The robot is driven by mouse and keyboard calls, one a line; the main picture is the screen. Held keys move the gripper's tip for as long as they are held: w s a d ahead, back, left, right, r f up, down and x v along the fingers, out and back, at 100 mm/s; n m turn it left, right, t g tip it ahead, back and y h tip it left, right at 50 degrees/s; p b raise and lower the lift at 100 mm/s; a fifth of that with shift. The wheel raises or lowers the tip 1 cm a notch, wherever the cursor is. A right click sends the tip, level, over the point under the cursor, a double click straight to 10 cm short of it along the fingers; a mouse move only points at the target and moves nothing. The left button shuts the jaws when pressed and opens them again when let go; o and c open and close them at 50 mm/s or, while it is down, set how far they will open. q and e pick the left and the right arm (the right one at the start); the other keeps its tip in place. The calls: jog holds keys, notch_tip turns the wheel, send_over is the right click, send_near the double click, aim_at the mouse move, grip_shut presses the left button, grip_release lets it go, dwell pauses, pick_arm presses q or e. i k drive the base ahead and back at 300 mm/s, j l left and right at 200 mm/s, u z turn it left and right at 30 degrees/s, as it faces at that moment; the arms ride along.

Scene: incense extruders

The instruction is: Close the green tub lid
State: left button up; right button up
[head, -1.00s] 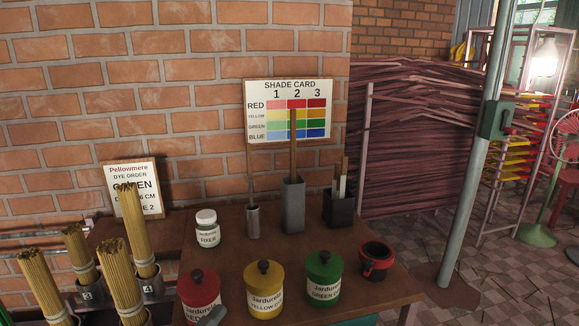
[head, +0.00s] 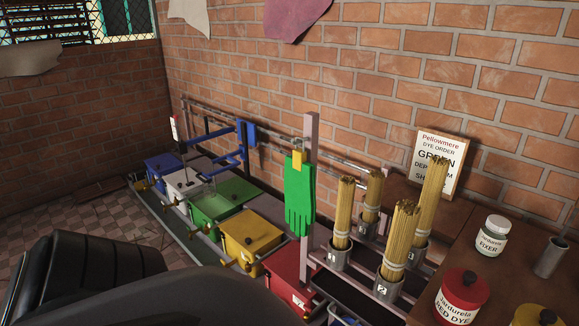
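The green tub (head: 205,212) stands in a row of coloured tubs along the brick wall, between a white tub and a yellow tub. It is small in the head view. I cannot clearly tell how its lid sits. Neither of my grippers can be made out in this view.
Other tubs in the row are blue (head: 160,170), white (head: 184,184), yellow (head: 250,240) and red (head: 290,282). A green glove (head: 299,195) hangs on a post. Stick bundles (head: 398,240) stand at right. Dark rounded shapes cover the lower left. Tiled floor shows at left.

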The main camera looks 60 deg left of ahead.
aim_at(235, 190)
jog(key=u, duration=2.15)
jog(key=i+j+z, duration=0.15)
jog(key=z, duration=1.05)
jog(key=j+z, duration=1.1)
jog(key=j, duration=0.4)
jog(key=k+j+z, duration=0.1)
jog(key=j, duration=0.3)
jog(key=k+j+z, duration=0.1)
jog(key=j, duration=0.3)
jog(key=k+j, duration=0.15)
jog(key=j, duration=0.2)
jog(key=k+j+z, duration=0.15)
jog(key=j, duration=0.25)
